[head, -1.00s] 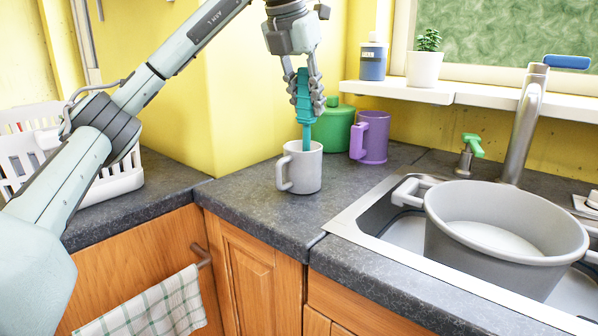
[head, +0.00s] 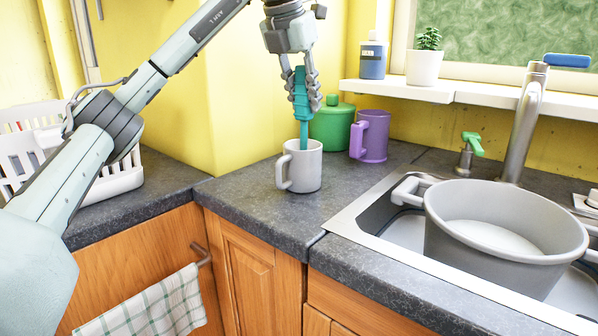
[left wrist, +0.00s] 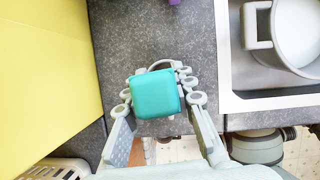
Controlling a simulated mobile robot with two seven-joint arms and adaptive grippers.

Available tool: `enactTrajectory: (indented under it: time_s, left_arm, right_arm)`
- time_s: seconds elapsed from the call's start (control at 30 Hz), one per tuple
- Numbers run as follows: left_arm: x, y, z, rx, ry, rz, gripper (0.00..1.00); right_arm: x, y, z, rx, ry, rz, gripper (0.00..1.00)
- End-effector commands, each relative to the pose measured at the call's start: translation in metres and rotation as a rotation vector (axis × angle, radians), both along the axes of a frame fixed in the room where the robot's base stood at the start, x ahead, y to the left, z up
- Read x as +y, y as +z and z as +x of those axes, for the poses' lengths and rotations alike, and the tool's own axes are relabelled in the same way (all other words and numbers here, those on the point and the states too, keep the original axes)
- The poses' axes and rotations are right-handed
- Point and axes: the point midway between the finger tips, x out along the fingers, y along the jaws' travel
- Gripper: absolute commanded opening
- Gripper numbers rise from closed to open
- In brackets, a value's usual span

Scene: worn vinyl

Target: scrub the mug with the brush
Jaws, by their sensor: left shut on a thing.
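A white mug (head: 305,168) stands upright on the dark countertop, its handle to the left. The teal brush (head: 302,100) is upright above it, and its lower end goes down behind the front rim into the mug's mouth. My left gripper (head: 307,100), coming down from above, is shut on the brush. In the left wrist view the brush's square teal top (left wrist: 155,94) sits between the fingers and hides most of the mug. The brush head inside the mug is hidden. My right gripper is in neither view.
A green lidded pot (head: 332,128) and a purple mug (head: 372,137) stand just behind the white mug. The sink with a large grey pot (head: 500,232) is at right. A white basket (head: 118,178) is at left. Counter left of the mug is clear.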

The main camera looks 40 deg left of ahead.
Motion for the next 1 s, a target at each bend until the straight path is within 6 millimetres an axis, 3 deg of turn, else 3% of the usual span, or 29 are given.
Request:
enactTrajectory:
  time_s: [0.2,0.57,1.0]
  left_arm:
    - [0.008,-0.002,-0.013,0.000,0.001,0.001,0.00]
    - [0.008,-0.001,-0.014,0.002,0.001,0.000,0.00]
    - [0.008,0.032,-0.014,-0.001,0.001,0.000,0.00]
  right_arm:
    - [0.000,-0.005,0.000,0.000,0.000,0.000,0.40]
    - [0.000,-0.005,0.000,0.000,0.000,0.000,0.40]
    - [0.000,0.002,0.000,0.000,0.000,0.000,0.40]
